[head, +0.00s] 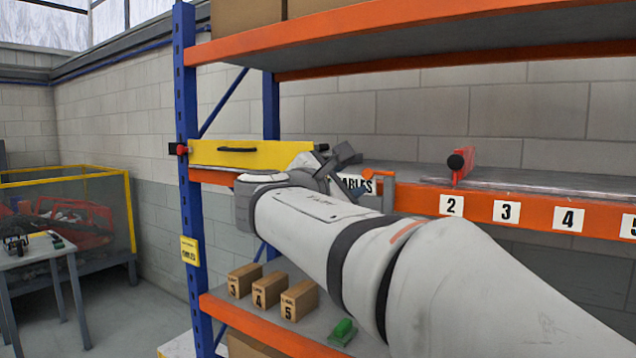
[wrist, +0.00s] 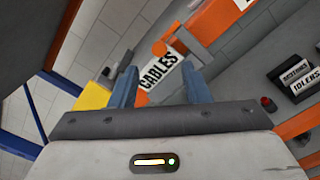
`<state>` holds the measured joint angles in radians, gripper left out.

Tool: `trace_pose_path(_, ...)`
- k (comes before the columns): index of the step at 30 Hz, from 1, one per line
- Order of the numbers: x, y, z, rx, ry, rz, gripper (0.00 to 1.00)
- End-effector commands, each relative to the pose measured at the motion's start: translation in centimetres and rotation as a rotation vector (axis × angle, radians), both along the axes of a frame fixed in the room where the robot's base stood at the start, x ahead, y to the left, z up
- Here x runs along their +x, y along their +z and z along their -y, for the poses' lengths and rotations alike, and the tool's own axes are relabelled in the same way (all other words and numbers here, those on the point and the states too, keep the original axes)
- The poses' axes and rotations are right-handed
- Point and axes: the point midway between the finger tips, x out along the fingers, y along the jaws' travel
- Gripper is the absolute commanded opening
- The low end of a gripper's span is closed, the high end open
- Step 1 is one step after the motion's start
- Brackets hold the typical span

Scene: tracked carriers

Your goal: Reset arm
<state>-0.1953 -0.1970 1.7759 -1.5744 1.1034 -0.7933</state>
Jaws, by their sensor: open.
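My arm reaches from the lower right of the head view toward the middle shelf of a blue and orange rack. My gripper (head: 345,172) is in front of that shelf, beside a white CABLES label (head: 359,186). In the wrist view my gripper (wrist: 160,82) has its two blue-grey fingers apart. The CABLES label (wrist: 162,70) shows beyond and between them, on or near an orange part. I see nothing held. Whether the fingers touch anything is unclear.
A yellow box front with a black handle (head: 250,152) is left of my gripper. A red piece with a black knob (head: 459,166) stands on the shelf (head: 420,178) to the right. Numbered cartons (head: 300,299) and a green block (head: 343,331) sit on the lower shelf. A blue upright (head: 187,150) is left.

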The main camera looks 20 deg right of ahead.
Motion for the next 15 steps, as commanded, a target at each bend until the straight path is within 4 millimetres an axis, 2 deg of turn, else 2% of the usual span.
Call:
trace_pose_path(11,-0.4,0.0,-0.3,0.003,-0.001,0.000,0.43)
trace_pose_path(14,-0.6,-1.2,-0.1,0.048,-0.002,-0.002,0.43)
trace_pose_path(15,-0.9,-2.3,0.1,0.092,-0.005,-0.006,0.43)
